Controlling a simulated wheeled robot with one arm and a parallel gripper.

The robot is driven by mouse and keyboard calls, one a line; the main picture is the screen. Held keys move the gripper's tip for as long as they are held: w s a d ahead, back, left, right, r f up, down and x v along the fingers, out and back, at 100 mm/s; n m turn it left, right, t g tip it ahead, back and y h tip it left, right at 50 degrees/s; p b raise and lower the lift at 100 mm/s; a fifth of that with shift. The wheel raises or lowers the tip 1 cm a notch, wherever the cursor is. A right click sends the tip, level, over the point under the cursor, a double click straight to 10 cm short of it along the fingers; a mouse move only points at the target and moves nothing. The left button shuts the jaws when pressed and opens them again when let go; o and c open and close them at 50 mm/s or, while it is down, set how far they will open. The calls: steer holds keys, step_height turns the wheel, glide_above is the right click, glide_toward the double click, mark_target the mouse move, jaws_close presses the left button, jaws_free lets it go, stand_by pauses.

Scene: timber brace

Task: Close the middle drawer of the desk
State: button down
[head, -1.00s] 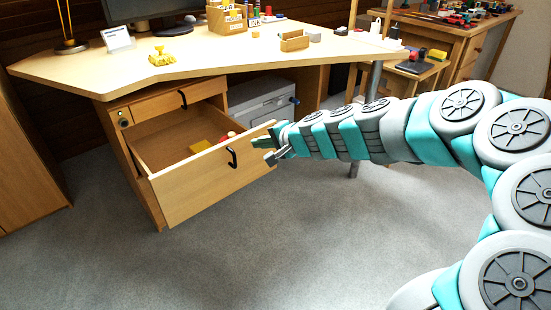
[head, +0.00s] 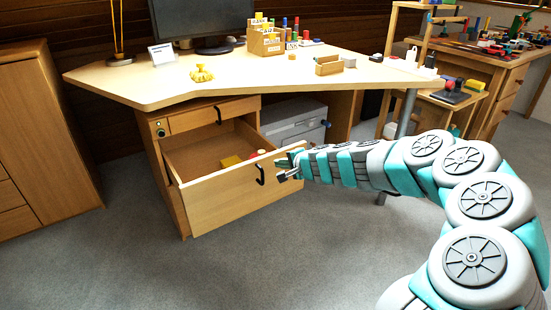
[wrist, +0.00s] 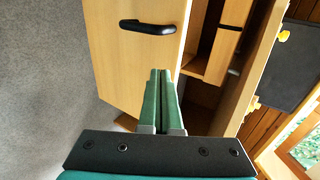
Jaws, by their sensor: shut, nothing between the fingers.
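The desk (head: 230,85) has a wooden drawer unit under its left part. A shallow top drawer (head: 195,118) with a black handle is closed. The deeper drawer below it (head: 225,195) stands well open, with yellow and red items inside. Its front panel and black handle (head: 260,174) also show in the wrist view, the panel (wrist: 120,60) on the left and the handle (wrist: 148,27) near the top. My gripper (head: 284,168) is shut and empty, at the right end of that front panel. In the wrist view its fingertips (wrist: 160,73) overlap the panel's edge; contact is unclear.
A grey-white box-like unit (head: 295,120) stands under the desk, right of the drawers. A metal desk leg (head: 405,115) is behind my arm. A wooden cabinet (head: 45,140) is at the left. The grey carpet (head: 130,270) before the drawer is clear.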

steer(key=shift+w+a+r, duration=0.1)
steer(key=shift+w+a, duration=0.35)
steer(key=shift+w, duration=0.15)
steer(key=shift+w+a, duration=0.4)
steer(key=shift+w, duration=0.2)
